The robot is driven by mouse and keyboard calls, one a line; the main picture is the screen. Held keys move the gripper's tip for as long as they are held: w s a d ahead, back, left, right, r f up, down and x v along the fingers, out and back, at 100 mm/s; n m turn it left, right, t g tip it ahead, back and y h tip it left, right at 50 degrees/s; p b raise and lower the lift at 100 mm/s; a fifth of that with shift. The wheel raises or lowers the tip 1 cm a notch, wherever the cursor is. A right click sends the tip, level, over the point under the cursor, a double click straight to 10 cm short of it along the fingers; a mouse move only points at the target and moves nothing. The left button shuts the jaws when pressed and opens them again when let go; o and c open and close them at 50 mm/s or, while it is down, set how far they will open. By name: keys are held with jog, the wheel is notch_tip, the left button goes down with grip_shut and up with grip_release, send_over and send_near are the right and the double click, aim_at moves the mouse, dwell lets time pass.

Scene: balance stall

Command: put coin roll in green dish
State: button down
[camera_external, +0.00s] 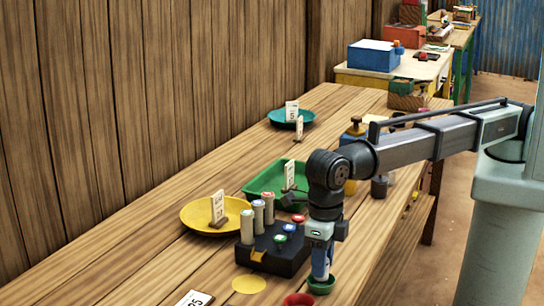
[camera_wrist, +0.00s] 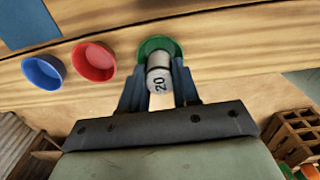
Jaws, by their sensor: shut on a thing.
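My gripper (camera_external: 320,268) points down and is shut on the coin roll (camera_wrist: 159,80), a pale grey cylinder with "20" on its end. The roll stands roughly upright between my blue fingers. The small green dish (camera_external: 322,289) is directly below my gripper near the table's front edge. It also shows in the wrist view (camera_wrist: 173,44), just beyond the roll, partly hidden by it. The roll's lower end is at or just above the dish; I cannot tell whether it touches.
A red bowl (camera_external: 299,300) is next to the green dish, with a blue bowl (camera_wrist: 43,72) beyond it. A black rack (camera_external: 283,263) with upright rolls stands close behind my gripper. A yellow plate (camera_external: 193,214), green tray (camera_external: 258,184) and teal plate (camera_external: 277,118) lie farther back.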

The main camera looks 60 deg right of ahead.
jog(key=shift+f, duration=0.8)
jog(key=shift+f, duration=0.15)
jog(key=c, duration=0.8)
grip_release()
notch_tip(320, 180, up, 12)
jog(key=shift+r, duration=0.15)
